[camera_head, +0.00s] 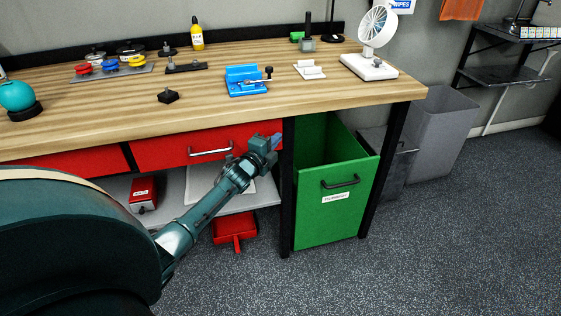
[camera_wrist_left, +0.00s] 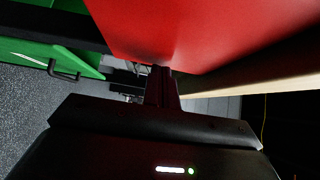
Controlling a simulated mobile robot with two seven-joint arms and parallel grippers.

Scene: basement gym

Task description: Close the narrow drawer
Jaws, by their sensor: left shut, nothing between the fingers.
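The narrow green drawer (camera_head: 335,205) stands under the right end of the workbench. It is pulled out: its open top and empty-looking inside show in the head view. A dark bar handle and a white label are on its front. In the left wrist view the green drawer (camera_wrist_left: 35,55) is at the upper left, with its handle. My left gripper (camera_head: 274,141) is shut and empty. It is left of the green drawer, at the right end of a red drawer front (camera_head: 170,152). Its fingers (camera_wrist_left: 162,78) point at the red panel's edge in the left wrist view. My right gripper is out of view.
A black bench leg (camera_head: 288,190) stands between my left gripper and the green drawer. The wooden bench top (camera_head: 220,110) is above, holding a fan (camera_head: 375,40) and a blue vise (camera_head: 246,80). A grey bin (camera_head: 440,130) stands at right. The speckled floor in front is clear.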

